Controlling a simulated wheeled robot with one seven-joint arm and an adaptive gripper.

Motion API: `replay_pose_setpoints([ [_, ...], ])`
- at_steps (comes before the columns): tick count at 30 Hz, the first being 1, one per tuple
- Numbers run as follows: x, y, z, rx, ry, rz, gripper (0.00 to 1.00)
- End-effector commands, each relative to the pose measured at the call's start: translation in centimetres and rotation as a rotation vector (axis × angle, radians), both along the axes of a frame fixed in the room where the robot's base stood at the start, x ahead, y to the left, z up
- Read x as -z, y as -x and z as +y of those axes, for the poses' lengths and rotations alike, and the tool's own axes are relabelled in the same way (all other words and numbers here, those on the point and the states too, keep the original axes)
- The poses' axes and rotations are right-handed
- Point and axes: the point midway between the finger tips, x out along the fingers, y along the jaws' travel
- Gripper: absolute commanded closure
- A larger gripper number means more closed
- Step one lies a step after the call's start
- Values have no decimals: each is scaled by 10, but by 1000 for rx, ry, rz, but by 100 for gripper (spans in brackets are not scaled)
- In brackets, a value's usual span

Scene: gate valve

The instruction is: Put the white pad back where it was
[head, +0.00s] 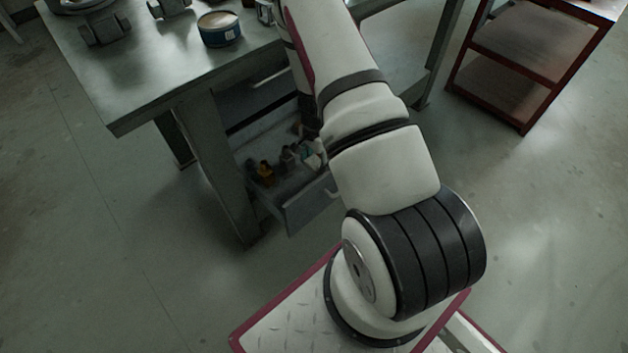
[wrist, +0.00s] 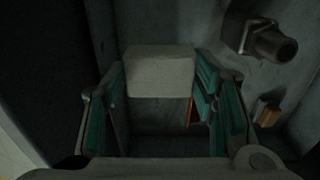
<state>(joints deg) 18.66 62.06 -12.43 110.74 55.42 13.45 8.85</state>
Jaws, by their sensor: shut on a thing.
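The white pad (wrist: 160,70), a pale block, is in the middle of the wrist view. My gripper (wrist: 161,92) is shut on it, with teal-lined fingers at its left and right sides. A grey surface shows below and behind the pad; I cannot tell whether the pad touches it. In the head view my own arm covers most of the area around my gripper, and I cannot make out the pad for certain there. An open drawer (head: 309,206) under the workbench holds several small items, partly behind my arm.
The workbench (head: 130,75) carries a blue-banded tin (head: 219,29) and metal parts (head: 104,30). A red-framed shelf (head: 508,88) stands at the right. In the wrist view, a dark cylindrical fitting (wrist: 265,42) and a small orange-brown object (wrist: 268,113) lie right of my gripper.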

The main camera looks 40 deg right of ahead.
Motion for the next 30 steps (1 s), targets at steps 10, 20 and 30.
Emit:
replay_pose_setpoints([
  [10,52,0,0,1,0,0,70],
  [20,85,0,0,1,0,0,70],
  [30,87,0,0,0,0,0,45],
])
